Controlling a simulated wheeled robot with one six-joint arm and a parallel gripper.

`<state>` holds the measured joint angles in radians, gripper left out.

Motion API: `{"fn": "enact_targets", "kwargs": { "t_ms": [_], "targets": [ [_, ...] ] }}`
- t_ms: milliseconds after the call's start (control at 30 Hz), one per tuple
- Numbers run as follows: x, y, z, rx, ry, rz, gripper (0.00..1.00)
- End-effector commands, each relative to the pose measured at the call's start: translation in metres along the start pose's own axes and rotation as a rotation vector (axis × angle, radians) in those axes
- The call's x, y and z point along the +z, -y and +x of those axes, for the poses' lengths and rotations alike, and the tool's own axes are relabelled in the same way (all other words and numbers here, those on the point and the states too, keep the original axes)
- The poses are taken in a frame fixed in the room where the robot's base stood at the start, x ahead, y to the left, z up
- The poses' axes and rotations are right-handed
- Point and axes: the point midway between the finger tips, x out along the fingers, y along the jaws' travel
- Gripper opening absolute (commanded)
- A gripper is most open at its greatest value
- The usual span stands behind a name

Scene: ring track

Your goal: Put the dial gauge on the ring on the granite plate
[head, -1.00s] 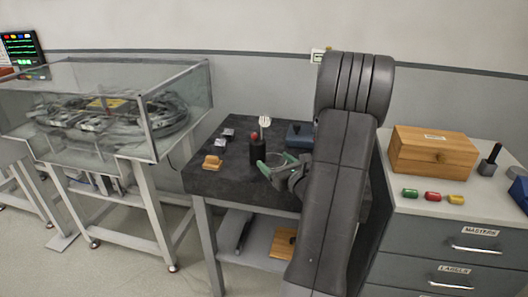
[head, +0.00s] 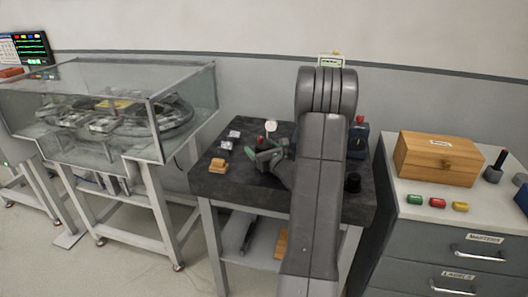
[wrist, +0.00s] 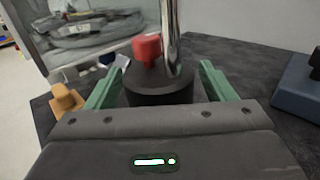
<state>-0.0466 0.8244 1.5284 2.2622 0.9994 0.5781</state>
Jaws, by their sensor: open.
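The dial gauge (head: 270,127) shows a pale round face on a post above the granite plate (head: 240,187). In the wrist view its black round base (wrist: 160,88), chrome post and red knob are in front of my gripper (wrist: 160,75). The open green fingers stand on either side of the base, with no clear sign of contact. In the head view my gripper (head: 263,158) is low over the plate at the gauge and hides its lower part. I cannot make out a ring on the plate; my arm covers part of it.
On the plate are an orange-brown block (head: 218,166), small silvery blocks (head: 234,135), a blue item (head: 358,137) at the back right and a black knob-like piece (head: 353,183) at the right. A glass-walled case (head: 180,110) stands left; a drawer cabinet (head: 460,235) stands right.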

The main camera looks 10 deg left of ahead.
Motion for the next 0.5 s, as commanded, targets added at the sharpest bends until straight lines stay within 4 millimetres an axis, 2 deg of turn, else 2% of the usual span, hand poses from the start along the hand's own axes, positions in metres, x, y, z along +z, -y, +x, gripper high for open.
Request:
{"fn": "enact_targets", "kwargs": {
  "t_ms": [133,167,500],
  "targets": [
    [-0.0001,0.0002,-0.0002,0.0,0.0,0.0,0.76],
    [-0.0001,0.0002,-0.0003,0.0,0.0,0.0,0.72],
    [0.0012,0.0003,-0.0002,0.0,0.003,-0.001,0.08]
  ]
}}
